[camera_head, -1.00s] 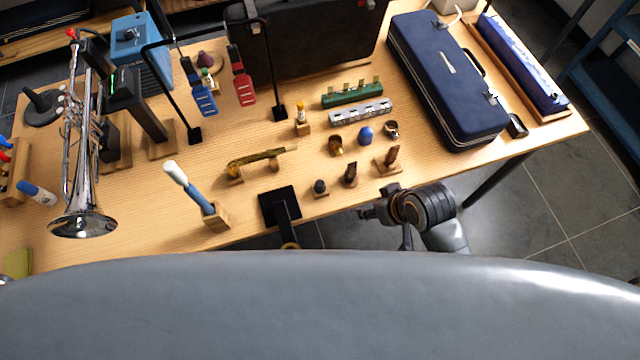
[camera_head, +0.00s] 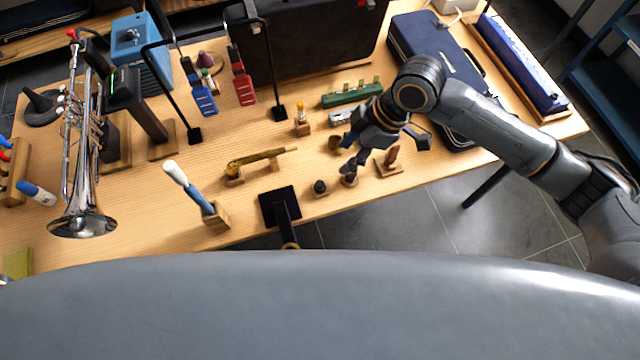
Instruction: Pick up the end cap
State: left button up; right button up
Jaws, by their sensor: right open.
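A small dark rounded cap (camera_head: 320,186) sits on a little wooden block near the front edge of the table; it looks like the end cap, though I cannot be sure. My right gripper (camera_head: 384,157) is open above the small parts, to the right of and beyond the dark cap, not touching it. Its fingers are spread and nothing shows between them. It hides the blue egg-shaped piece and partly covers the metal rings and a small dark upright piece. My left gripper is out of view.
A brass neck (camera_head: 260,160) rests on wooden stands left of the cap. A black stand plate (camera_head: 279,206) and a blue-handled swab (camera_head: 190,190) stand nearby. A brown reed-like piece (camera_head: 391,157) is close to my gripper. A blue case (camera_head: 412,35) lies behind my arm.

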jog(key=p, duration=0.1)
send_over(321, 183)
jog(key=d, duration=0.3)
notch_tip(321, 183, down, 8)
jog(key=p+x, duration=0.1)
jog(key=x, duration=0.3)
jog(key=shift+s+a+f+p, duration=0.1)
jog(key=shift+a+f+p, duration=0.05)
jog(key=shift+a+p, duration=0.3)
jog(key=shift+a+f, duration=0.15)
jog(key=shift+f, duration=0.1)
jog(key=c, duration=0.9)
